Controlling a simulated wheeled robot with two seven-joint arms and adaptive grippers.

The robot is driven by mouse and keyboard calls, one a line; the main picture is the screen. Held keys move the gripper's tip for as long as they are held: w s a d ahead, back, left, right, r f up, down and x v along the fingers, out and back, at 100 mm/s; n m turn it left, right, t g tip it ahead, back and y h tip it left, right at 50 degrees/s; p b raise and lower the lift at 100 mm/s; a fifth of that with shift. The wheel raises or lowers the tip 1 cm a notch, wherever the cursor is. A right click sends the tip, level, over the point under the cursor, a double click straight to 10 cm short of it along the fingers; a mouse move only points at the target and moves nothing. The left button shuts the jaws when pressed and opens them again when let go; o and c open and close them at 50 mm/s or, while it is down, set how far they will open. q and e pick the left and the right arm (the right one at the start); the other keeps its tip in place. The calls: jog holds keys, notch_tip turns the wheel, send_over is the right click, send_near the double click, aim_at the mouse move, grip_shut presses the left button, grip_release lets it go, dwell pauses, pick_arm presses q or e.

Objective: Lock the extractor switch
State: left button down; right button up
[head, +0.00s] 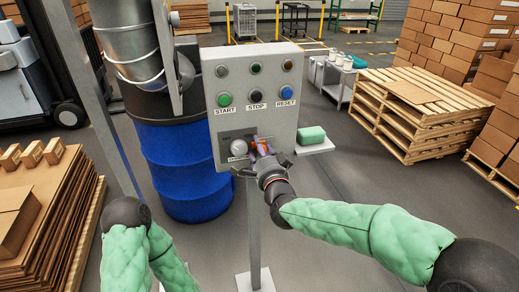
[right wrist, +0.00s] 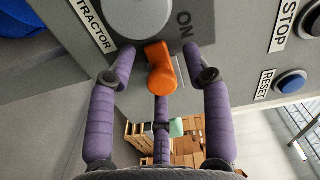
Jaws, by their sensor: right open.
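The extractor switch is a round grey knob (head: 238,147) low on the grey control panel (head: 285,100). In the right wrist view the knob (right wrist: 135,15) is cut off at the top, with a label ending in "TRACTOR" and the word "ON" near it. An orange angled piece (right wrist: 160,68) is beside the knob, between my right gripper's purple fingers; it also shows in the head view (head: 262,144). My right gripper (right wrist: 160,70) is open at the panel, its fingers around the orange piece. Whether any finger touches it is unclear. My left gripper is out of view.
START (head: 224,99), STOP (head: 255,97) and RESET (head: 286,92) buttons sit above the switch. A green block (head: 312,135) lies on a small pale shelf (head: 315,147) right of the panel. A blue drum (head: 185,165) stands behind left. Cardboard stacks (head: 35,225) are at left.

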jog(key=v, duration=1.1)
jog(key=shift+s, duration=0.2)
jog(key=s+d+f+n+g+h, duration=0.1)
jog(key=d+f+n+g, duration=0.25)
jog(key=f, duration=1.25)
jog(key=s+d+f+n+g+h, duration=0.1)
jog(key=s+d+f+n+g, duration=0.3)
jog(key=f, duration=1.2)
jog(key=s+d+f+n+g+p, duration=0.1)
jog(key=s+d+f+g, duration=0.1)
jog(key=s+f+g, duration=0.7)
jog(key=s+f, duration=0.8)
jog(key=f, duration=0.1)
jog(key=shift+s+f, duration=0.25)
jog(key=shift+s, duration=0.15)
